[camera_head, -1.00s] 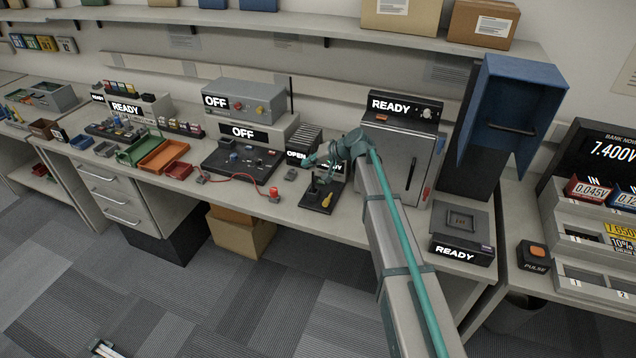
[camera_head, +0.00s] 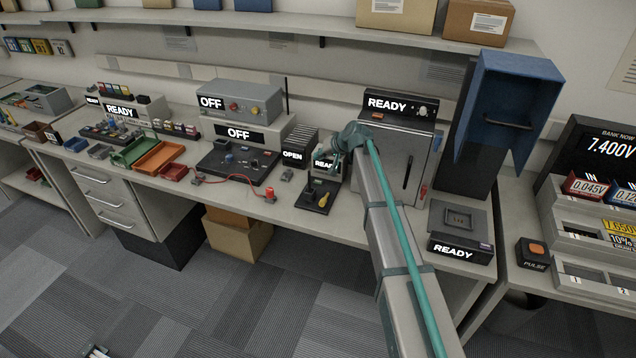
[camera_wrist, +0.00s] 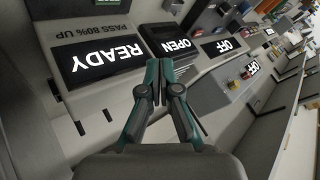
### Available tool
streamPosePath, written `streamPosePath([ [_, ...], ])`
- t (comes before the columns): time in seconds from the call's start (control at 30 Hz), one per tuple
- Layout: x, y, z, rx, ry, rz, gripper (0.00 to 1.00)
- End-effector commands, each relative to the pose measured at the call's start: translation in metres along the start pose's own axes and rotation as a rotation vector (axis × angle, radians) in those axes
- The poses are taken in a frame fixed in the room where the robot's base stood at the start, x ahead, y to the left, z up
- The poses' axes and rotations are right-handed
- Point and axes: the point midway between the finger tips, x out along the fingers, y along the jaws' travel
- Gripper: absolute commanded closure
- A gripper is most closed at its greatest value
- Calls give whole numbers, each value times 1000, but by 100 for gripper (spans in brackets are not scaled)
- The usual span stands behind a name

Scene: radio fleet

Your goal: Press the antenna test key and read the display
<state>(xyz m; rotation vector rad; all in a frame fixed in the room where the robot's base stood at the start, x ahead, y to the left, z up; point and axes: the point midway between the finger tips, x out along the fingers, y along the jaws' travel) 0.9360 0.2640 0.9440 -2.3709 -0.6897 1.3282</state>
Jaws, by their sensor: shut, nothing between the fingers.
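My gripper (camera_head: 337,164) is shut and empty, with its teal fingers together in the wrist view (camera_wrist: 160,68). It is in front of a small READY display (camera_head: 323,164), partly hiding it. The wrist view shows this white-on-black READY display (camera_wrist: 104,58) lying left of the fingers, under a label reading PASS 80% UP. An OPEN display (camera_wrist: 170,44) is just beyond the fingertips; it also shows in the head view (camera_head: 292,155). No key clearly marked as the antenna test key can be made out.
A black pad (camera_head: 316,196) with a yellow-handled tool lies in front. A grey cabinet (camera_head: 397,160) marked READY stands right of my arm. Boxes reading OFF (camera_head: 240,133) stand to the left, with a red cable (camera_head: 235,178) before them. A READY dock (camera_head: 460,228) sits at right.

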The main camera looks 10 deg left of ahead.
Motion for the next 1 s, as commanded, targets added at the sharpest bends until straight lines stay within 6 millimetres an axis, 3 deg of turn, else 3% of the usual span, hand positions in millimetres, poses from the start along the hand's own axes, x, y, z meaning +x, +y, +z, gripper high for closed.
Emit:
streamPosePath([
  [0.6,50,36,36,1,0,-1,100],
  [1.0,58,42,42,0,0,-1,100],
])
